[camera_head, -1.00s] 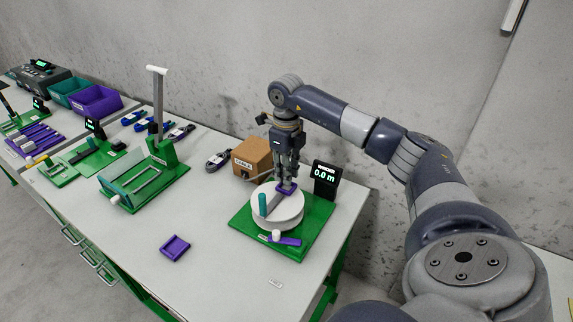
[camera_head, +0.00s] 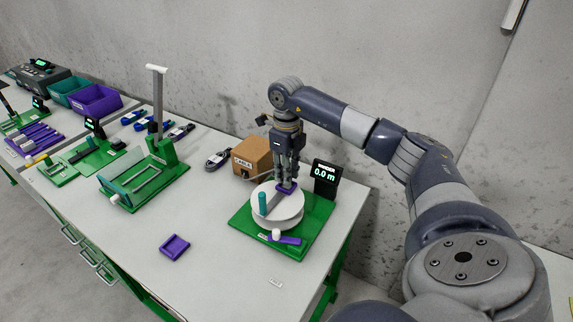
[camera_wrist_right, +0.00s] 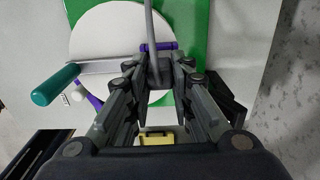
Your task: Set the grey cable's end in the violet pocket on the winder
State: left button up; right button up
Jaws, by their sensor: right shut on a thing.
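The winder has a white drum (camera_head: 290,212) on a green base (camera_head: 243,222), with a teal crank handle (camera_head: 262,204). A violet pocket (camera_head: 287,187) sits on the drum; it also shows in the right wrist view (camera_wrist_right: 166,46). My right gripper (camera_head: 286,181) points down at the pocket, its tips very close to it. In the wrist view the right gripper (camera_wrist_right: 158,78) is shut on the end of the grey cable (camera_wrist_right: 150,22), which runs away over the pocket. The cable's tip is hidden between the fingers; whether it sits inside the pocket I cannot tell. My left gripper is out of view.
A cardboard cable box (camera_head: 252,156) stands behind the winder and a black display (camera_head: 325,179) reading 0.0 m stands at its right. A loose violet tray (camera_head: 174,247) lies front left. A green fixture (camera_head: 146,178) with a tall post stands further left.

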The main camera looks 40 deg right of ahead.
jog(key=shift+f+b, duration=0.55)
jog(key=shift+f, duration=0.5)
dwell(0.4)
jog(key=o, duration=0.9)
jog(key=shift+r+p, duration=3.2)
jog(key=shift+r, duration=0.9)
